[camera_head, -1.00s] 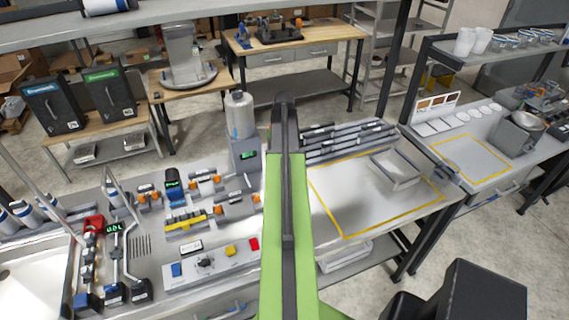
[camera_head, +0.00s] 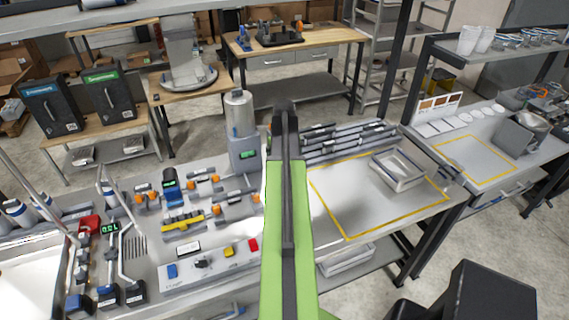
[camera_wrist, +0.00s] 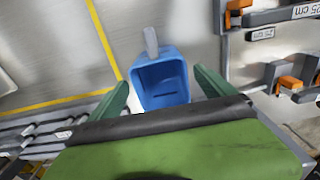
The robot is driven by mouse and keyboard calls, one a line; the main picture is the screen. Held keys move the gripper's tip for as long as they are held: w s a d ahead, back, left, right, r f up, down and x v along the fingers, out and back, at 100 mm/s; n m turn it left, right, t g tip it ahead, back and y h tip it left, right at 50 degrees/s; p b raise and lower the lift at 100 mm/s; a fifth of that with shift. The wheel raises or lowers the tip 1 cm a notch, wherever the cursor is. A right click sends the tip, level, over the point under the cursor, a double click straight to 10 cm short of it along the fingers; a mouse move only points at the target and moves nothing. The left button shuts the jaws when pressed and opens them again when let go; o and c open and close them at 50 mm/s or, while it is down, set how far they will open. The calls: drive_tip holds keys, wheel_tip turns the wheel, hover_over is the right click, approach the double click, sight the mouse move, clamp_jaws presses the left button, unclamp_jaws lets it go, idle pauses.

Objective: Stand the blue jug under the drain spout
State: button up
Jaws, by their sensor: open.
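The blue jug (camera_wrist: 160,85) shows in the wrist view with its open top facing the camera and a grey handle (camera_wrist: 151,40) beyond its rim. My gripper (camera_wrist: 162,77) has its two green fingers spread, one on each side of the jug. I cannot tell whether either finger touches it. In the head view my arm covers the middle of the bench, and the jug and my fingers are hidden. Bent metal pipes (camera_head: 122,250) stand at the bench's left, but I cannot make out which part is the drain spout.
A grey dispenser with a clear cylinder (camera_head: 240,115) stands left of my arm. A control box with coloured buttons (camera_head: 210,262) is at the front. Right of my arm, a yellow-outlined area (camera_head: 365,215) is mostly bare, with a grey tray (camera_head: 398,180) in its corner.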

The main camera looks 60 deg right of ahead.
wheel_tip(320, 180, up, 12)
drive_tip(key=p, duration=1.2)
drive_tip(key=shift+r, duration=0.15)
drive_tip(key=w+a+n, duration=0.1)
drive_tip(key=w+a, duration=0.5)
drive_tip(key=a, duration=0.5)
drive_tip(key=w+a+n, duration=0.2)
drive_tip(key=w+a, duration=0.3)
drive_tip(key=a, duration=0.5)
drive_tip(key=w+a+n, duration=0.1)
drive_tip(key=w+a, duration=0.5)
drive_tip(key=a, duration=0.5)
drive_tip(key=s+a+n, duration=0.1)
drive_tip(key=a+n, duration=0.2)
drive_tip(key=a, duration=2.3)
drive_tip(key=shift+s+a, duration=0.3)
